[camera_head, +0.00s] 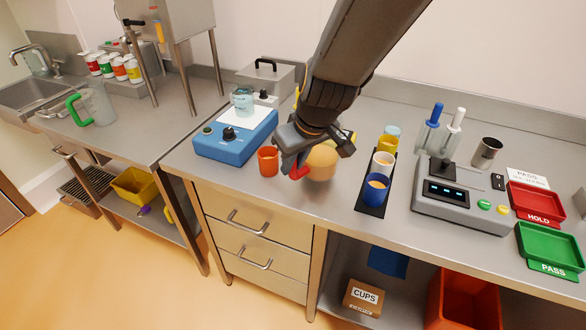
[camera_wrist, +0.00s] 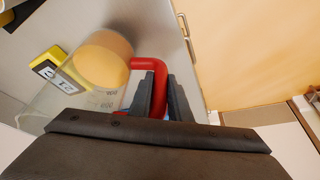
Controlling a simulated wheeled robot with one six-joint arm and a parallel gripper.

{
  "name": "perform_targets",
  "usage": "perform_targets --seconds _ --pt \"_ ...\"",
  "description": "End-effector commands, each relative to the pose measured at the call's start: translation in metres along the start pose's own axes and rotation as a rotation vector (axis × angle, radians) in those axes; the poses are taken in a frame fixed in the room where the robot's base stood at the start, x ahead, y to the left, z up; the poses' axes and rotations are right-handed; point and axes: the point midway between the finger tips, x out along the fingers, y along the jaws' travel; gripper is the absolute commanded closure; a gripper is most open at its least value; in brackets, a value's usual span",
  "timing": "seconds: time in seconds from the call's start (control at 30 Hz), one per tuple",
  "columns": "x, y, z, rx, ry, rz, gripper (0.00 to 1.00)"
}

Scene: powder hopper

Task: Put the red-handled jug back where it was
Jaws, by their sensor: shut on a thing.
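The red-handled jug is clear, with tan powder (camera_head: 322,160) in it, and stands out at the middle of the counter in the head view. My gripper (camera_head: 291,168) is shut on its red handle (camera_wrist: 150,64), which passes between the two fingers in the wrist view. The clear jug wall (camera_wrist: 70,98) and the round tan powder (camera_wrist: 101,58) lie left of the fingers there. My arm hides the jug's upper part in the head view. I cannot tell whether its base touches the counter.
An orange cup (camera_head: 268,161) stands close left of the jug, by a blue balance (camera_head: 235,136). Several cups stand on a black strip (camera_head: 370,208) to the right. A yellow labelled object (camera_wrist: 48,68) is beside the jug. A green-handled jug (camera_head: 97,105) stands on the left counter.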

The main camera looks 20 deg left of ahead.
Motion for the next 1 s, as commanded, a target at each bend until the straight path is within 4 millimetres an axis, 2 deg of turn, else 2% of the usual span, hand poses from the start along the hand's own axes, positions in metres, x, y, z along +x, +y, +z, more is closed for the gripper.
perform_targets --seconds 0.1,0.2,0.6,0.63,0.73,1.0 --pt "0.015 -0.001 0.006 -0.002 0.000 -0.001 1.00" --pt "0.020 -0.001 0.007 -0.003 0.002 0.000 1.00" --pt "0.024 0.000 0.009 -0.003 0.003 0.000 1.00" --pt "0.024 -0.001 0.010 -0.002 0.000 -0.001 0.81" --pt "0.023 -0.001 0.009 -0.002 0.000 -0.001 0.65" --pt "0.023 -0.001 0.009 -0.002 0.000 -0.001 0.64"
